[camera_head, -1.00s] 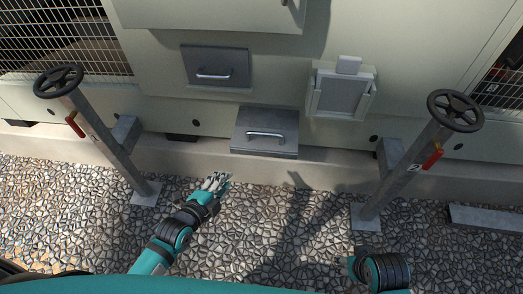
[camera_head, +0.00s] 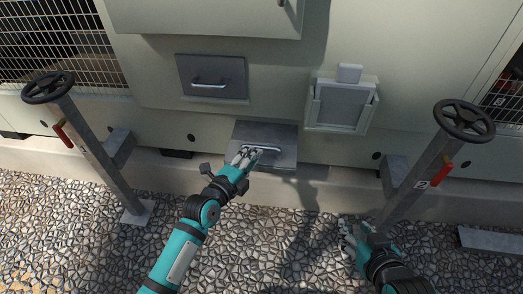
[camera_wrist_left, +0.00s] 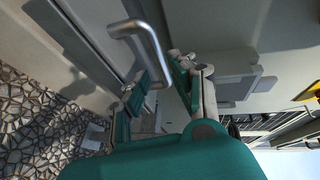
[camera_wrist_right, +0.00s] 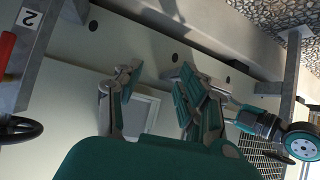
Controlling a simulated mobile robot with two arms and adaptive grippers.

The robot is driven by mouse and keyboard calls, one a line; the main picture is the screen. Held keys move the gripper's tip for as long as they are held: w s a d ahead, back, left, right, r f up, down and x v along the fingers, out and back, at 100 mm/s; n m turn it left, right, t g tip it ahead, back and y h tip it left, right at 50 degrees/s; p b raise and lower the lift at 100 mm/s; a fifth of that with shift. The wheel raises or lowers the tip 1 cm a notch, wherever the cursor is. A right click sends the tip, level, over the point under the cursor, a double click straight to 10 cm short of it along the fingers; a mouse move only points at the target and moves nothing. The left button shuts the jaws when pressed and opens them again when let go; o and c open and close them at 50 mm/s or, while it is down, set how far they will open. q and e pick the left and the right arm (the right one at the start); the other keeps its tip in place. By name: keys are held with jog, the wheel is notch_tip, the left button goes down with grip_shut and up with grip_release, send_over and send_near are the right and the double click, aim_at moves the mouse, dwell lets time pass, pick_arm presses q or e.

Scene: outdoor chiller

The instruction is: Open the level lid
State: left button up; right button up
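The level lid (camera_head: 284,132) is a dark grey plate on a low box in the middle of the head view. Its light metal bar handle (camera_head: 270,149) also shows in the left wrist view (camera_wrist_left: 141,35). The lid lies closed. My left gripper (camera_head: 247,152) is at the left part of this handle. In the left wrist view its fingers (camera_wrist_left: 161,74) are apart, with one end of the bar between or just beyond the tips; I cannot tell whether they touch it. My right gripper (camera_head: 347,234) is open and empty over the gravel, as the right wrist view (camera_wrist_right: 157,80) shows.
An upright grey hatch (camera_head: 230,73) with a similar handle is on the wall above left. A pale holder (camera_head: 342,103) hangs to the right. Posts with black handwheels stand left (camera_head: 48,87) and right (camera_head: 464,119). Gravel (camera_head: 275,245) in front is open.

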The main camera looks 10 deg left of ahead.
aim_at(261, 148)
pick_arm(q)
jog(key=b+x, duration=0.1)
jog(key=x, duration=0.4)
jog(key=shift+w+d, duration=0.1)
jog(key=shift+w, duration=0.2)
pick_arm(e)
jog(key=w+a+r+t+y, duration=0.1)
jog(key=w+a+r+t, duration=0.1)
jog(key=w+r+t, duration=0.2)
jog(key=shift+r, duration=0.8)
pick_arm(q)
jog(key=shift+f, duration=0.1)
grip_shut()
